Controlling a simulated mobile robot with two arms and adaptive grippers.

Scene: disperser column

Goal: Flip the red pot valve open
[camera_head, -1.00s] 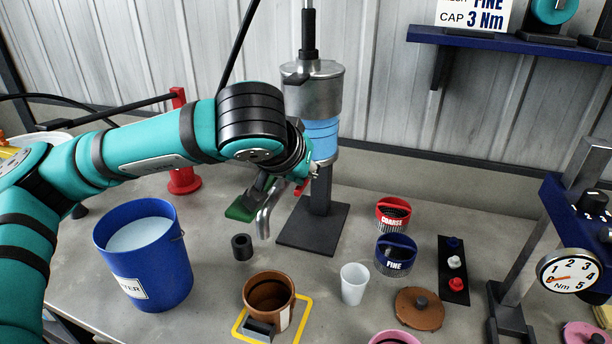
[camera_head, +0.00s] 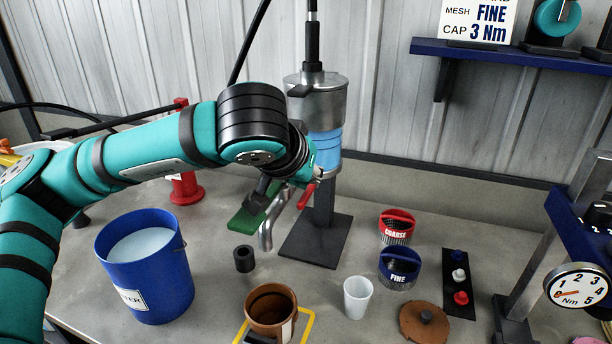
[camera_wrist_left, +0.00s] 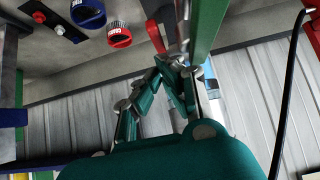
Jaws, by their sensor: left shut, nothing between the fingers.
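The red valve handle (camera_head: 306,195) sits low on the column, just below the pot's blue band (camera_head: 325,150), and slants down to the left. The steel pot (camera_head: 316,98) stands above it, and a bent metal spout (camera_head: 266,232) hangs to the left. My left gripper (camera_head: 302,175) is beside the handle, mostly hidden behind my wrist. In the left wrist view its fingers (camera_wrist_left: 171,66) are shut and empty, close to the red handle (camera_wrist_left: 155,36). I cannot tell whether they touch it. My right gripper is not in view.
A green bar (camera_head: 250,216) lies close under my left wrist. A blue bucket (camera_head: 150,270) stands left, and a copper cup (camera_head: 270,312) and white cup (camera_head: 357,297) stand below. Red and blue mesh heads (camera_head: 397,226) are to the right.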

